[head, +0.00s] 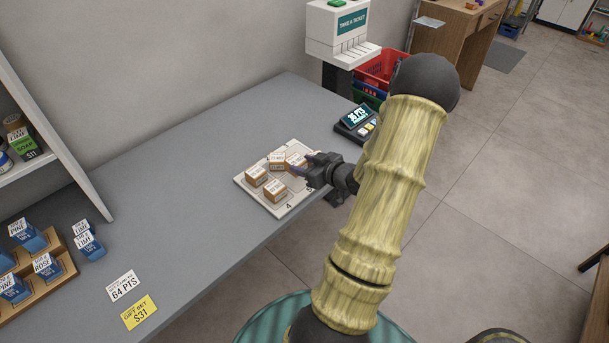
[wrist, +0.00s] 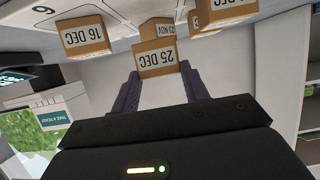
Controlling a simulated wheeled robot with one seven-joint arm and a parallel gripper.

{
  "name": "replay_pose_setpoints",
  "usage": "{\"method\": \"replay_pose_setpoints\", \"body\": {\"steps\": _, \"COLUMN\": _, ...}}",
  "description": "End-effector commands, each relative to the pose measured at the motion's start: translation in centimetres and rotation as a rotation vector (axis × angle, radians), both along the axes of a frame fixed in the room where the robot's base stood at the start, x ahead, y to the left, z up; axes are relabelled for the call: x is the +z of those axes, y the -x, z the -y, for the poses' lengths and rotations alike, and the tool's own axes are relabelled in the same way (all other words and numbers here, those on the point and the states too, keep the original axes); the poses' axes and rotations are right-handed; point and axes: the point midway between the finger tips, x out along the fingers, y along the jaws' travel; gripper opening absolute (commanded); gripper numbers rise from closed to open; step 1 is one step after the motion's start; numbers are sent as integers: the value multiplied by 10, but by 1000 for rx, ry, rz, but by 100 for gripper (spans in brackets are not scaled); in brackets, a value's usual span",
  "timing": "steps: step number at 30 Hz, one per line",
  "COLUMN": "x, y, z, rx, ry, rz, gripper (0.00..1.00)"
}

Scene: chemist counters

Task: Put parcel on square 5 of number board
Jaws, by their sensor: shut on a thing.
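The pale number board (head: 297,199) lies on the grey counter, with several small brown parcels on it; a 4 is readable near its front edge. My gripper (head: 302,169) is over the board's right side, its fingers shut on a parcel (head: 295,161). In the wrist view the held parcel (wrist: 155,61), labelled 25 DEC, sits between the fingertips. Close around it are the 16 DEC parcel (wrist: 87,37), the 23 NOV parcel (wrist: 157,28) and another DEC parcel (wrist: 224,12). Square 5 is not clearly readable, and contact between held parcel and board cannot be told.
A card terminal (head: 357,121) stands right of the board, and a ticket dispenser (head: 340,32) behind it. At left are blue boxes in a wooden tray (head: 62,271), price cards (head: 123,287) and a white shelf (head: 55,140). The counter between is clear.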

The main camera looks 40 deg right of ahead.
Motion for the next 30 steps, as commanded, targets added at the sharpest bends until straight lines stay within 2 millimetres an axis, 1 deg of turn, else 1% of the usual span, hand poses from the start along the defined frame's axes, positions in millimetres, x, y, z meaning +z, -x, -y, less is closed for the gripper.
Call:
{"method": "replay_pose_setpoints", "body": {"steps": 5, "x": 0, "y": 0, "z": 0, "rx": 0, "ry": 1, "rz": 0, "gripper": 21}}
{"method": "replay_pose_setpoints", "body": {"steps": 7, "x": -3, "y": 0, "z": 0, "rx": 0, "ry": -1, "rz": 0, "gripper": 21}}
{"method": "replay_pose_setpoints", "body": {"steps": 13, "x": -29, "y": 0, "z": -1, "rx": 1, "ry": -3, "rz": -1, "gripper": 21}}
{"method": "replay_pose_setpoints", "body": {"steps": 16, "x": -39, "y": 0, "z": 0, "rx": 1, "ry": -1, "rz": 0, "gripper": 21}}
{"method": "replay_pose_setpoints", "body": {"steps": 29, "x": -45, "y": 0, "z": 0, "rx": 0, "ry": 1, "rz": 0, "gripper": 21}}
{"method": "replay_pose_setpoints", "body": {"steps": 30, "x": -45, "y": 0, "z": 0, "rx": 0, "ry": 1, "rz": 0, "gripper": 49}}
